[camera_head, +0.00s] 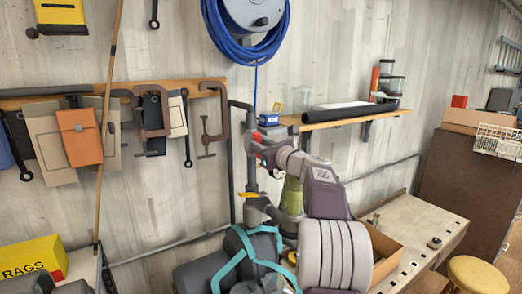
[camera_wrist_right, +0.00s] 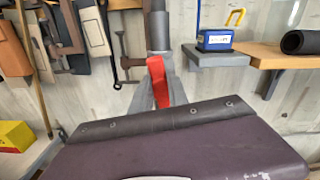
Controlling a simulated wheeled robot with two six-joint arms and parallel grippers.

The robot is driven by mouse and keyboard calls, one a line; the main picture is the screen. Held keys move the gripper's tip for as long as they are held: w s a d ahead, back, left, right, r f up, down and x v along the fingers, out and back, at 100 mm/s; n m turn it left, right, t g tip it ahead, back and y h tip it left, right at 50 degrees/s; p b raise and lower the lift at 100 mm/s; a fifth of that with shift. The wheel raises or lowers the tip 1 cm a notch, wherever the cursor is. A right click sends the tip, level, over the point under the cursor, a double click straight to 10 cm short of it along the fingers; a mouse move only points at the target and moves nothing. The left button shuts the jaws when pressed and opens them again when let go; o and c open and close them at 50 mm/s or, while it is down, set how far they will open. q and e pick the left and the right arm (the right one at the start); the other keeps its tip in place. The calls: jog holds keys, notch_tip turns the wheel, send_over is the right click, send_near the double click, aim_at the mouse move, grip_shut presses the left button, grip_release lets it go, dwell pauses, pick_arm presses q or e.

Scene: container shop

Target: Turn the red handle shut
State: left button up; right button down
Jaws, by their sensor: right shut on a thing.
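The red handle (camera_head: 257,143) is on a grey wall pipe (camera_head: 250,120) in the middle of the head view. In the right wrist view the red handle (camera_wrist_right: 157,80) stands nearly upright below the grey pipe (camera_wrist_right: 158,30). My right gripper (camera_head: 266,151) reaches in from the lower right and is shut on the red handle. Its grey fingers (camera_wrist_right: 157,88) are on both sides of the handle in the wrist view. The valve behind the handle is partly hidden by the gripper. My left gripper is not in view.
A yellow handle (camera_head: 249,195) is lower on the pipe. A shelf (camera_head: 345,118) with a blue box (camera_head: 269,119) is close at right. A hose reel (camera_head: 250,15) hangs above. Clamps (camera_head: 215,110) hang at left. A workbench (camera_head: 425,235) stands at lower right.

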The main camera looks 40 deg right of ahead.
jog(key=shift+a+f+n+b, duration=0.2)
jog(key=shift+n+b, duration=1.5)
jog(key=shift+n, duration=0.9)
jog(key=shift+a+f+n+b, duration=0.15)
jog(key=shift+n+b, duration=1.55)
jog(key=shift+n, duration=0.9)
jog(key=shift+a+f+n+b, duration=0.1)
jog(key=shift+f+n+b, duration=0.1)
jog(key=shift+n+b, duration=1.95)
jog(key=shift+d+n+p, duration=0.1)
jog(key=shift+n+p, duration=0.3)
jog(key=shift+n, duration=0.35)
jog(key=c, duration=1.3)
grip_release()
